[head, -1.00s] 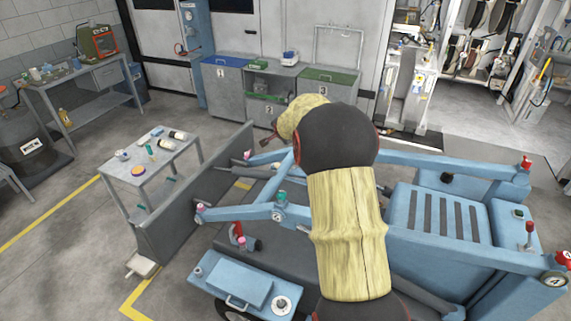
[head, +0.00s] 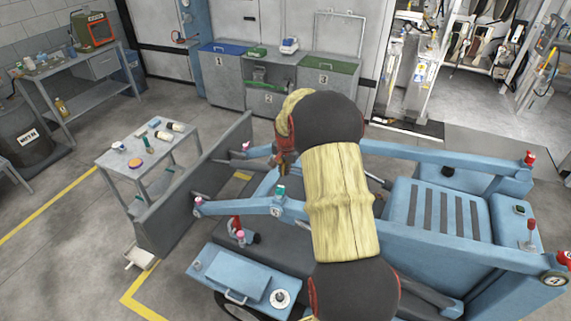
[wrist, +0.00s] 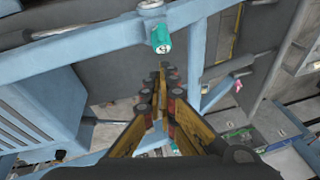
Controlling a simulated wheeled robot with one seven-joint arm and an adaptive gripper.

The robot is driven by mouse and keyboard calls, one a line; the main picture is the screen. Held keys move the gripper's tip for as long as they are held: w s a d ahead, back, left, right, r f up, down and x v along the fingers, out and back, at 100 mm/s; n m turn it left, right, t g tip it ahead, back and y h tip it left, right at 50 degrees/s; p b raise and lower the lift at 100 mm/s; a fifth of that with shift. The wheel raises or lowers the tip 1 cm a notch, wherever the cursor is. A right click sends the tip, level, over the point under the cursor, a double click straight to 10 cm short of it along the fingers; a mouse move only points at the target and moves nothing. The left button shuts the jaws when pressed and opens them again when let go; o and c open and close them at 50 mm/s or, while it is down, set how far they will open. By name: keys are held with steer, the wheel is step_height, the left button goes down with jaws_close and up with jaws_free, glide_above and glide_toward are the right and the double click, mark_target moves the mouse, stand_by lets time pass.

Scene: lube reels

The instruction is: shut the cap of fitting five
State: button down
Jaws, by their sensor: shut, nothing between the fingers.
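A teal-capped fitting (head: 281,191) stands on the blue loader arm, above a round number plate (head: 276,211) that is too small to read surely. In the wrist view the teal cap (wrist: 162,38) shows just beyond my fingertips, with a pale marked face. I cannot tell which fitting is five, or whether this cap is open. My gripper (wrist: 162,78) is shut and empty, apart from the cap. In the head view my gripper (head: 284,160) is partly hidden by my arm, above the loader arms.
Other fittings have pink caps (head: 199,201) or red caps (head: 529,158); a plate reading 4 (head: 555,279) is at the right. Blue beams (head: 430,162) and the grey bucket (head: 195,190) surround the workspace. A small table (head: 150,155) with bottles stands left.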

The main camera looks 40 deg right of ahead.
mark_target(280, 191)
steer(key=f, duration=0.3)
steer(key=a+f+p, duration=0.1)
steer(key=f, duration=0.1)
steer(key=shift+w, duration=0.35)
steer(key=shift+a+f, duration=0.3)
steer(key=shift+f, duration=0.3)
steer(key=shift+s+a+f+h+b, duration=0.25)
steer(key=shift+a+h+b, duration=0.2)
steer(key=shift+b, duration=1.8)
steer(key=shift+a+f+t+h+b, duration=0.1)
steer(key=shift+f+t+h+b, duration=0.15)
steer(key=shift+b, duration=0.9)
steer(key=b, duration=0.4)
steer(key=shift+s+a+f+h, duration=0.1)
steer(key=shift+a+f+h, duration=0.15)
steer(key=shift+a+h, duration=0.05)
steer(key=a+f+t+h+b, duration=0.1)
steer(key=b, duration=0.8)
steer(key=a+h+b, duration=0.1)
steer(key=b, duration=0.8)
steer(key=shift+s+f+t+h, duration=0.3)
steer(key=shift+s+f+t, duration=0.05)
steer(key=shift+s, duration=0.05)
steer(key=shift+b, duration=0.55)
steer(key=shift+s+a+f+b, duration=0.15)
steer(key=shift+a+f+b, duration=0.1)
steer(key=shift+b, duration=1.2)
